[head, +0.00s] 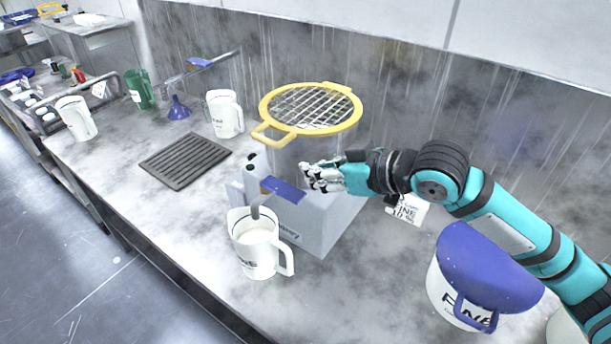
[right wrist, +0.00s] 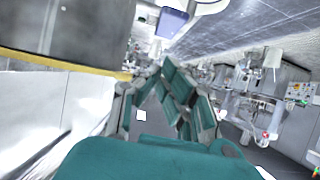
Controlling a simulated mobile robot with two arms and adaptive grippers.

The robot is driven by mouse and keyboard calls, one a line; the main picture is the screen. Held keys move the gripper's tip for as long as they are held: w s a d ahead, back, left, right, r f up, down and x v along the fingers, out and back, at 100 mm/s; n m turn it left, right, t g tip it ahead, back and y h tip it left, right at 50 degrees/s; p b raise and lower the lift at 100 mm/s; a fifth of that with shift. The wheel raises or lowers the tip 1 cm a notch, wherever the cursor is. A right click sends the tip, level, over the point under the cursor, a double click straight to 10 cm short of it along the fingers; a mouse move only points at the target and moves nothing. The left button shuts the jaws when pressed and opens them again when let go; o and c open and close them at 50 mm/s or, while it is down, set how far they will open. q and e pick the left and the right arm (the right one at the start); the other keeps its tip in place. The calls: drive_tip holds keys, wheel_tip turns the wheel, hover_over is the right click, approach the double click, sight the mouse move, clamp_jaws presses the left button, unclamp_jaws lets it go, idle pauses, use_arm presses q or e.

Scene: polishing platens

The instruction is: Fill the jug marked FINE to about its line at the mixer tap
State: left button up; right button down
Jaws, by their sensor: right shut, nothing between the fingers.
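The mixer (head: 318,225) is a grey box with a yellow-rimmed mesh screen (head: 312,108) on top. Its tap has a flat blue lever (head: 284,190) and a grey spout (head: 256,205). A white jug (head: 258,252) stands upright under the spout, its handle to the right; part of its dark lettering shows, ending in "NE". Something pale shows inside it, but I cannot read the level against a line. My right gripper (head: 310,176) is shut and empty, just right of the lever; I cannot tell if it touches. It also shows in the right wrist view (right wrist: 170,75). My left gripper is out of view.
A white tub with a blue lid (head: 490,265) stands at the right front, under my right arm. A dark drain grate (head: 186,160), white jugs (head: 224,113), a blue funnel (head: 179,108) and a green jug (head: 139,88) are at the left. The wall runs close behind the mixer.

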drive_tip(key=r+b+v, duration=0.1)
drive_tip(key=v, duration=0.5)
drive_tip(key=shift+w+r, duration=0.15)
drive_tip(key=shift+r, duration=0.05)
drive_tip(key=shift+a, duration=0.15)
idle(0.6)
